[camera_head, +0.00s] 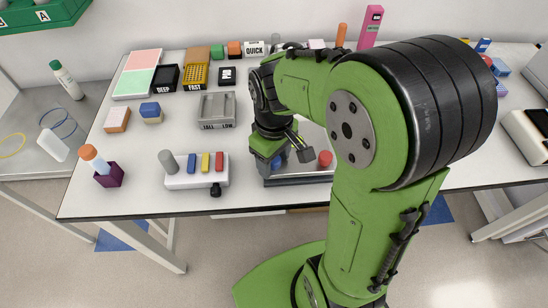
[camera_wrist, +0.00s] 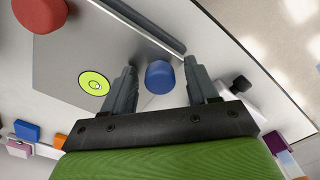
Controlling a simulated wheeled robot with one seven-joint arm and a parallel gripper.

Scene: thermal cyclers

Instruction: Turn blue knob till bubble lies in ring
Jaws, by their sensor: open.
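The blue knob (camera_wrist: 160,77) is a short round cylinder on a grey plate (camera_wrist: 85,45). In the wrist view it lies between the two fingers of my open gripper (camera_wrist: 160,68), with a gap on each side. The yellow-green bubble level (camera_wrist: 94,84) is on the plate left of the knob. A small dark ring shows near its middle with a pale spot at it; I cannot tell exactly how the bubble sits. A red knob (camera_wrist: 40,14) is at the top left.
In the head view a white block with coloured pegs (camera_head: 196,181) stands left of the plate. A grey tray (camera_head: 216,110) and several small boxes lie behind it. The table's front edge is close to the plate. My arm covers the table's right middle.

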